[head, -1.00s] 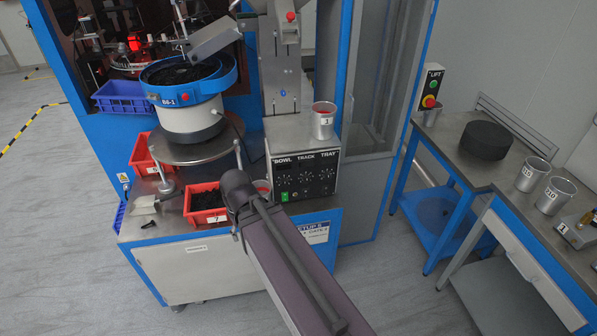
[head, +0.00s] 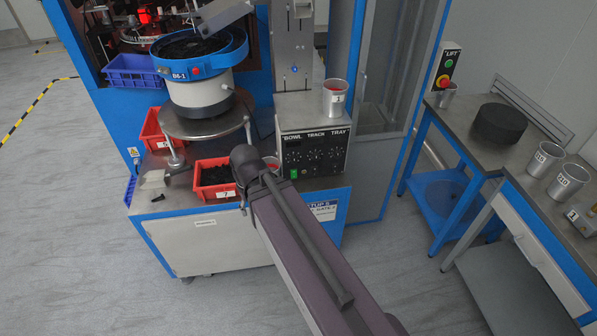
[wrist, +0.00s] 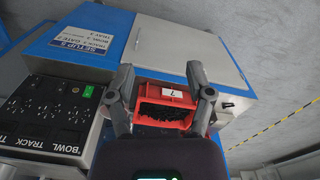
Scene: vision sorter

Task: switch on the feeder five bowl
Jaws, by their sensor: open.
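The feeder bowl (head: 185,50) is a blue-rimmed bowl on a white drum, marked B6-1, on a round metal stand at the back left. A control box (head: 312,150) labelled BOWL, TRACK, TRAY stands on the bench, with several dark knobs and a green switch (head: 293,173) at its lower left. In the wrist view the control box (wrist: 50,112) is at the left and its green switch (wrist: 88,91) shows near its corner. My gripper (wrist: 166,78) is open, its fingers apart in front of a red bin, to the right of the box. My arm hides part of the bench front in the head view.
A red bin numbered 7 (head: 214,192) holds black parts, and another red bin (head: 155,130) stands behind it. A cup numbered 1 (head: 334,98) sits on the control box. A side table (head: 470,130) at the right carries a black disc and cups. The floor is free.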

